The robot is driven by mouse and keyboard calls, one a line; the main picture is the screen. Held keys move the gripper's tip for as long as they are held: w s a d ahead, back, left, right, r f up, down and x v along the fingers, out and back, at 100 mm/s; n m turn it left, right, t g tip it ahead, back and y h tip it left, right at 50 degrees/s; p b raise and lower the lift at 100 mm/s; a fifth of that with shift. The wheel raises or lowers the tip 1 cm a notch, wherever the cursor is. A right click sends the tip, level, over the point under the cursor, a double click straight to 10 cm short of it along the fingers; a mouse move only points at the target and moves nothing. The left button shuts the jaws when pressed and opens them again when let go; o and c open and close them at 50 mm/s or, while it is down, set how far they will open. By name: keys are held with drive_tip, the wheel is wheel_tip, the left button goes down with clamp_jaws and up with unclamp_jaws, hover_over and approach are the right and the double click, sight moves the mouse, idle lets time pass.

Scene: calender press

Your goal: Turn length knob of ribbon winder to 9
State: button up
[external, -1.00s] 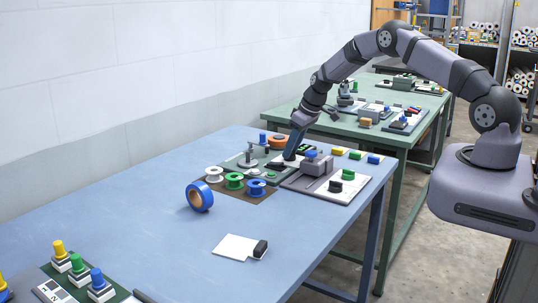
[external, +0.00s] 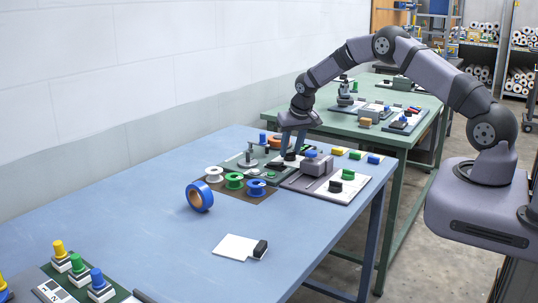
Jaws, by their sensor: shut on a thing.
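The ribbon winder appears to be the green board (external: 232,163) with a grey spindle (external: 251,158) on the blue table. My gripper (external: 291,154) points down at the far right end of this board. It is shut on a small dark knob there, which looks like the length knob. The fingers hide most of the knob, and its pointer and the scale are too small to read.
A grey press block (external: 313,166) with a blue knob stands just right of my gripper. White (external: 214,173), green (external: 234,180) and blue (external: 256,187) spools stand in front, near a blue tape roll (external: 200,196).

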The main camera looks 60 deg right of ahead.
drive_tip(key=m+b, duration=0.1)
drive_tip(key=m, duration=0.1)
drive_tip(key=m+g+h+b, duration=0.1)
drive_tip(key=m+b, duration=0.1)
drive_tip(key=shift+w+a+f+m, duration=0.15)
drive_tip(key=shift+f+m, duration=0.05)
drive_tip(key=shift+m, duration=0.2)
drive_tip(key=m, duration=0.1)
drive_tip(key=m+g, duration=0.1)
drive_tip(key=m, duration=0.1)
drive_tip(key=shift+r+g+h, duration=0.2)
drive_tip(key=shift+g+h, duration=0.1)
drive_tip(key=shift+m+g+p, duration=0.3)
drive_tip(key=shift+m+p, duration=0.3)
drive_tip(key=shift+m, duration=0.3)
drive_tip(key=shift+a+f+m, duration=0.1)
drive_tip(key=shift+m, duration=0.2)
drive_tip(key=o, duration=1)
drive_tip(key=shift+o, duration=0.2)
drive_tip(key=shift+w, duration=0.1)
drive_tip(key=b+v, duration=0.1)
drive_tip(key=v, duration=0.6)
drive_tip(key=shift+a+r, duration=0.1)
drive_tip(key=shift+r, duration=0.15)
